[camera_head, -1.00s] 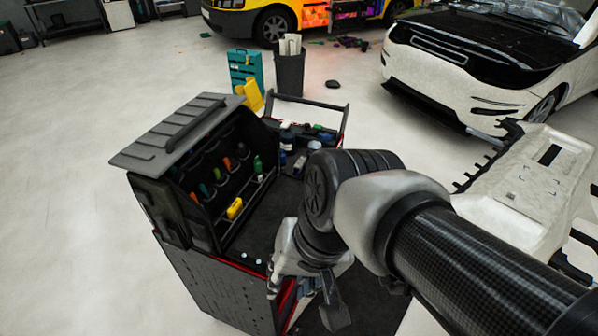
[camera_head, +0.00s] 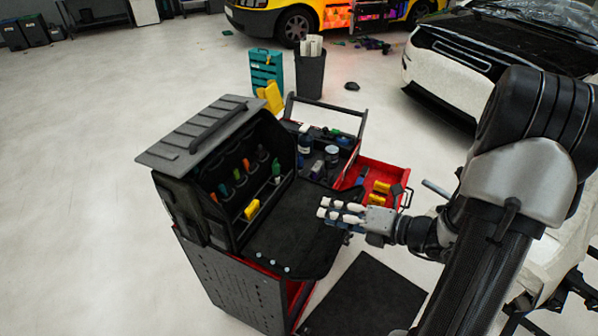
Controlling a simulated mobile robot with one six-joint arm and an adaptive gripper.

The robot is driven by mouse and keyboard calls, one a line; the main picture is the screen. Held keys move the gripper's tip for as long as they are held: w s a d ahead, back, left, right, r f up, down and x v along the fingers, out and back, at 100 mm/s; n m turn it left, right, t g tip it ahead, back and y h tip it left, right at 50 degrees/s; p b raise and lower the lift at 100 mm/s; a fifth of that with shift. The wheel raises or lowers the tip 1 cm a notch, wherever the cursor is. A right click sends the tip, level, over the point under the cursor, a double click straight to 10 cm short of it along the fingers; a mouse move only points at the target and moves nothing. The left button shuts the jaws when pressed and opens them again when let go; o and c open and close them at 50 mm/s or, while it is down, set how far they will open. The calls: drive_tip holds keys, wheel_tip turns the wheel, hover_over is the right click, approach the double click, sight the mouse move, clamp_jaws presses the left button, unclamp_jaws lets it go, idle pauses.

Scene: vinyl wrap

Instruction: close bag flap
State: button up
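A black tool bag (camera_head: 172,198) with a ribbed grey top and handle (camera_head: 205,130) stands on the red and black cart. Its front is open and shows several coloured-handled tools inside. A dark flap (camera_head: 295,235) lies flat in front of the opening, with small pale studs along its near left edge. My gripper (camera_head: 322,208) is right of the bag, over or beside the right edge of the flap, pointing left. Its fingers lie close together in this view, and their gap cannot be judged. I see nothing held in it, and contact with the flap cannot be told.
An open red drawer (camera_head: 372,170) with yellow items is behind my gripper. Bottles and jars (camera_head: 332,155) stand in a tray behind the bag. A dark mat (camera_head: 365,295) lies on the floor at the cart's right. A white car (camera_head: 425,85) stands at the back right.

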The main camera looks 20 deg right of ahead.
drive_tip(key=d+f+m+t+h, duration=0.2)
drive_tip(key=d+f+m+h, duration=0.15)
drive_tip(key=d+m, duration=0.35)
drive_tip(key=b+x, duration=0.2)
drive_tip(key=x, duration=1.4)
drive_tip(key=shift+w+b, duration=0.3)
drive_tip(key=shift+b, duration=0.1)
drive_tip(key=shift+f, duration=0.15)
clamp_jaws()
drive_tip(key=c, duration=0.7)
unclamp_jaws()
drive_tip(key=o, duration=0.7)
drive_tip(key=shift+s, duration=0.1)
